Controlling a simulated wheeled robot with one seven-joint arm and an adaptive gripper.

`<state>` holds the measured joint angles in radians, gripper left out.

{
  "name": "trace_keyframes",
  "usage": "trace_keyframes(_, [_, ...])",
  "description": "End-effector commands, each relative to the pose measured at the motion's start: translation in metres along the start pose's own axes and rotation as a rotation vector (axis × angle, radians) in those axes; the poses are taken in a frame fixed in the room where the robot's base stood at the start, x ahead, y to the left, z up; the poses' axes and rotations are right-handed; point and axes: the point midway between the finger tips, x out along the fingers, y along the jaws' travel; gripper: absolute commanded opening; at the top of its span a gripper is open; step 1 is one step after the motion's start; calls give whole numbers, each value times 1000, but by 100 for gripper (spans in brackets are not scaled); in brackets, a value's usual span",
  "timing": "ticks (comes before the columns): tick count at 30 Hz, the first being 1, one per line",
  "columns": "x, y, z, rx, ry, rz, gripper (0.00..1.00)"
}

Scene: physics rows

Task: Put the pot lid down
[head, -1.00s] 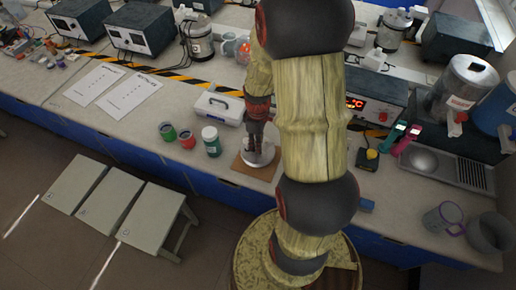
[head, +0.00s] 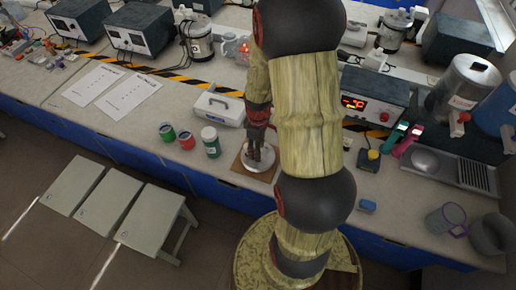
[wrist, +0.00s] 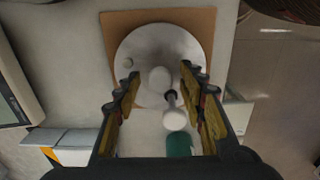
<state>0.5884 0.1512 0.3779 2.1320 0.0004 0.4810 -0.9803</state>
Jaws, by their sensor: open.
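The pot lid (head: 262,163) is a round, pale metal disc lying flat on a brown square board (head: 240,174) near the bench's front edge. In the wrist view the lid (wrist: 150,45) lies over the board (wrist: 113,22), with its pale round knob (wrist: 159,79) near the middle. My gripper (head: 258,152) is just above the lid. In the wrist view my gripper (wrist: 160,88) is open, with one finger on each side of the knob and visible gaps between. My arm hides part of the board in the head view.
Left of the board stand a green jar with a white cap (head: 211,142), a red jar (head: 187,141), another green jar (head: 167,132) and a white box (head: 219,108). To the right are a yellow-topped device (head: 372,158) and a blue block (head: 367,206).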

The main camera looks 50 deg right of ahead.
Motion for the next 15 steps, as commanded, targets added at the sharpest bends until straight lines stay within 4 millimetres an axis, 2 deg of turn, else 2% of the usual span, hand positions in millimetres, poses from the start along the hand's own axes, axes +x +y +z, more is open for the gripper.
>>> trace_keyframes(8, [-5, 0, 0, 0, 0, 1, 41])
trace_keyframes(11, [-16, 1, -1, 0, 2, 3, 41])
trace_keyframes(15, [-43, 1, -1, 0, 3, 4, 41])
